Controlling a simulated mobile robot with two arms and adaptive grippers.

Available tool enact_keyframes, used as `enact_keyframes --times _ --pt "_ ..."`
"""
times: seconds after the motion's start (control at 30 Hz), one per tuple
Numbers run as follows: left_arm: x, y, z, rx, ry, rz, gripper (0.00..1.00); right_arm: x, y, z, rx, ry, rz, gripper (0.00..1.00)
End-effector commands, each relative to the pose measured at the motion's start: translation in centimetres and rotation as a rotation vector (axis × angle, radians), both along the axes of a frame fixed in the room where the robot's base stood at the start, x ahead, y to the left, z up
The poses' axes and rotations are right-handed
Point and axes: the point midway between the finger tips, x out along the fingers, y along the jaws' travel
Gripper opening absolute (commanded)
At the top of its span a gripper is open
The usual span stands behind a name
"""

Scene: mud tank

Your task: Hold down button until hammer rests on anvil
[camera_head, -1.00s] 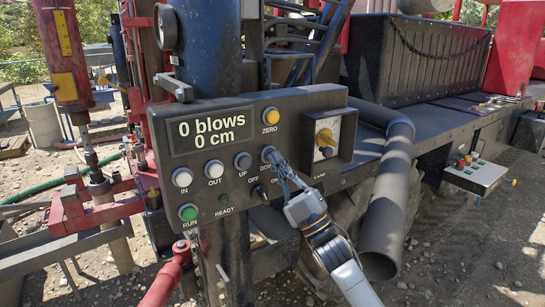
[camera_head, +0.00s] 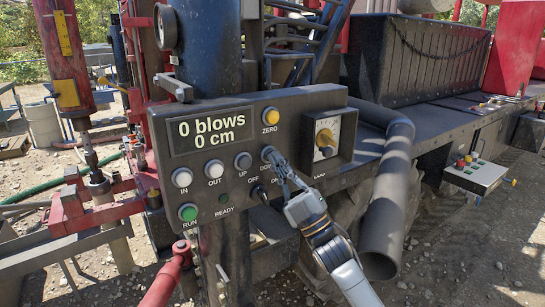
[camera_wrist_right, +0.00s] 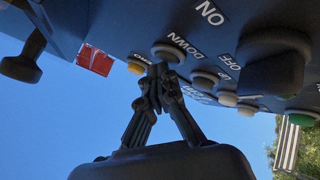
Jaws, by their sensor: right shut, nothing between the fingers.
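The red hammer (camera_head: 68,62) with yellow markings hangs at the left of the head view. A rod (camera_head: 90,154) runs below it toward the fittings above the red clamp frame. I cannot tell which fitting is the anvil or whether the hammer touches it. My right gripper (camera_head: 276,160) is shut and empty, with its tips at the DOWN button, which they largely hide in the head view. In the right wrist view, the fingertips (camera_wrist_right: 158,74) appear to touch the DOWN button (camera_wrist_right: 168,50). My left gripper is not in view.
The dark control panel (camera_head: 245,120) reads 0 blows, 0 cm. Close to my fingers are the UP button (camera_head: 243,160), the black ON/OFF switch (camera_head: 260,193) and the yellow ZERO button (camera_head: 271,115). A dial box (camera_head: 327,137) and a thick pipe (camera_head: 385,215) stand to the right.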

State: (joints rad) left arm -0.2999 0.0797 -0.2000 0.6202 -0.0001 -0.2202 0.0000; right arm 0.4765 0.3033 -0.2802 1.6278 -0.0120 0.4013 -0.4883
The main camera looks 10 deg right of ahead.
Motion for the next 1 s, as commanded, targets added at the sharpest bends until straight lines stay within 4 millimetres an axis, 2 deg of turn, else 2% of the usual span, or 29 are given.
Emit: enact_keyframes --times 0.47,0.8,1.0 --pt "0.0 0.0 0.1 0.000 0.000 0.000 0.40 -0.1 0.0 0.0 0.000 0.001 0.000 0.00" --pt "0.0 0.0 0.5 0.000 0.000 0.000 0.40 -1.7 -0.6 0.0 0.000 0.001 0.000 0.00" --pt "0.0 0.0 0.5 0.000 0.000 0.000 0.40 -1.8 -0.7 0.0 0.000 0.000 0.000 0.00"
